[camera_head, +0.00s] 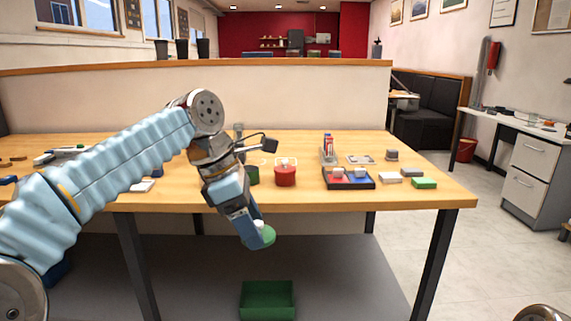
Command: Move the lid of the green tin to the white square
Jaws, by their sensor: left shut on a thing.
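My left gripper (257,226) points down in front of the table's front edge and is shut on the green lid (265,238), a round green piece with a small white knob-like spot. The lid is held clear of the table, tilted. The green tin (253,176) stands on the table behind my left wrist, partly hidden by it. A red tin (285,176) with a pale knob on top stands just right of it. Thin white lines (266,161) show on the table behind the tins; I cannot tell whether they form the white square. My right gripper is not in view.
A white block (390,178) and a green block (424,183) are farther right. A green bin (267,300) stands below the table. A dark-headed device (270,145) stands behind the tins.

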